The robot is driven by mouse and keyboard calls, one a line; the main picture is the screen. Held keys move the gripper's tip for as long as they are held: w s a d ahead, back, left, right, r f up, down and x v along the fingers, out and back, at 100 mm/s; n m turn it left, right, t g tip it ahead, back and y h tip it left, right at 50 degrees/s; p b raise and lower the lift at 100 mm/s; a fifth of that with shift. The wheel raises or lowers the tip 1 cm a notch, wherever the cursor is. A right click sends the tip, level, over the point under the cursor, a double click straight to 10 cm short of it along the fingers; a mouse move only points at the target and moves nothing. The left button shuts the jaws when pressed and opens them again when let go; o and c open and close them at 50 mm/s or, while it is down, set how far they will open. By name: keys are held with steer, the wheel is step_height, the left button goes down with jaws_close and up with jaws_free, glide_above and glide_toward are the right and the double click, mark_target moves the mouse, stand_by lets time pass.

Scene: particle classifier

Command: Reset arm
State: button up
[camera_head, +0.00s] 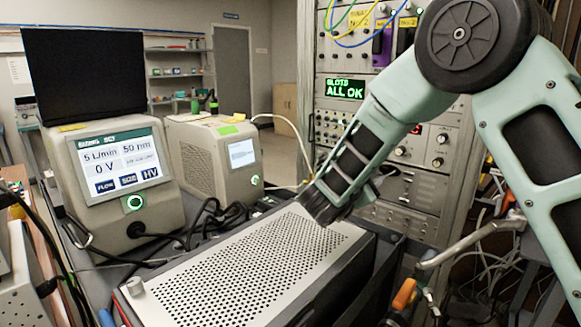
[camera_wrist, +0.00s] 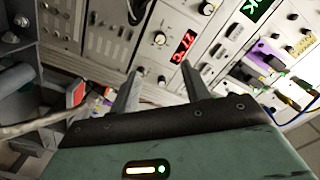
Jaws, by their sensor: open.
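My gripper (camera_wrist: 158,82) shows in the wrist view with its two dark fingers spread apart and nothing between them. The fingers point toward the grey rack panels (camera_wrist: 95,35), and I cannot tell how far off they are. In the head view my pale green arm (camera_head: 395,105) comes in bent from the right. Its forearm slopes down and left, and its dark lower end overlaps the back of the perforated metal box (camera_head: 235,270). I cannot tell whether they touch. I cannot make out the fingers in the head view.
The classifier (camera_head: 125,165) with a lit screen reading 5 L/min, 50 nm and 0 V stands at left. A second cream instrument (camera_head: 195,145) stands behind the perforated box. An instrument rack (camera_head: 345,125) shows "ALL OK". Cables run between the instruments and along the right side.

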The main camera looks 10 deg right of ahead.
steer(key=a+n+t+y+p, duration=0.1)
steer(key=a+n+t+y, duration=0.2)
steer(key=a+n+y, duration=0.35)
steer(key=s+a+n+g+y+p, duration=0.1)
steer(key=s+a+n+g+y, duration=0.1)
steer(key=s+a+n+y, duration=0.55)
steer(key=s+a+n+g+y+p, duration=0.1)
steer(key=s+a+n+g+y, duration=0.25)
steer(key=a, duration=0.65)
steer(key=s+a+f+n+g+y, duration=0.15)
steer(key=s+n+g, duration=0.25)
steer(key=s, duration=0.8)
steer(key=s+d+f+n+g+h+p, duration=0.1)
steer(key=s+d+n+g+h, duration=0.1)
steer(key=s, duration=0.6)
steer(key=s+d+f+n+g+h, duration=0.1)
steer(key=s+d+n+g+h, duration=0.1)
steer(key=s, duration=0.6)
steer(key=d+n+g, duration=0.1)
steer(key=d+n, duration=0.1)
steer(key=d, duration=0.1)
steer(key=shift+s+d+p, duration=0.15)
steer(key=shift+d+p, duration=0.2)
steer(key=shift+p, duration=0.05)
steer(key=shift+f+n, duration=0.1)
steer(key=shift+n, duration=0.15)
